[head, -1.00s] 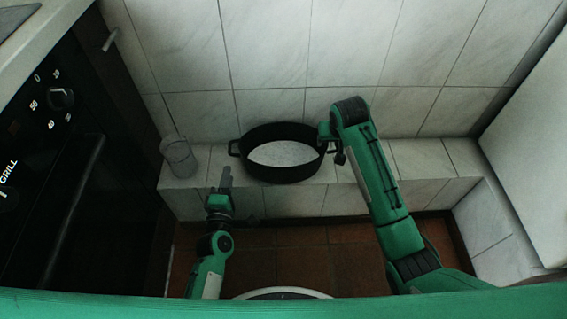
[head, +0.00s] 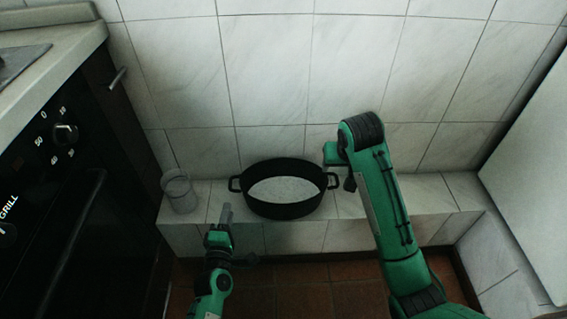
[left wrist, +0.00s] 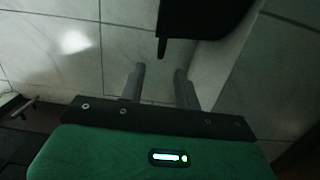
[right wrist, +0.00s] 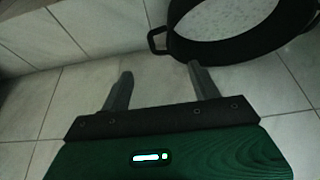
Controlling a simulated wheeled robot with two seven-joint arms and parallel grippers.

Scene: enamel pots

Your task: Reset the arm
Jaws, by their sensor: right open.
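A black two-handled pot (head: 285,211) with a pale inside stands upright on the white tiled ledge. My left gripper (head: 226,211) is in front of the ledge, to the left of the pot and apart from it. In the left wrist view its fingers (left wrist: 160,85) are spread with nothing between them, and the dark pot (left wrist: 200,18) shows above. My right arm reaches to the pot's right side, and its fingers are mostly hidden in the head view. In the right wrist view the right gripper (right wrist: 160,88) is open and empty, with the pot (right wrist: 200,48) and its handle beyond the fingertips.
A clear glass (head: 179,192) stands at the left end of the tiled ledge (head: 440,193). A black oven (head: 60,200) is on the left, a tiled wall behind, and a white panel (head: 535,170) on the right. The ledge right of my right arm is clear.

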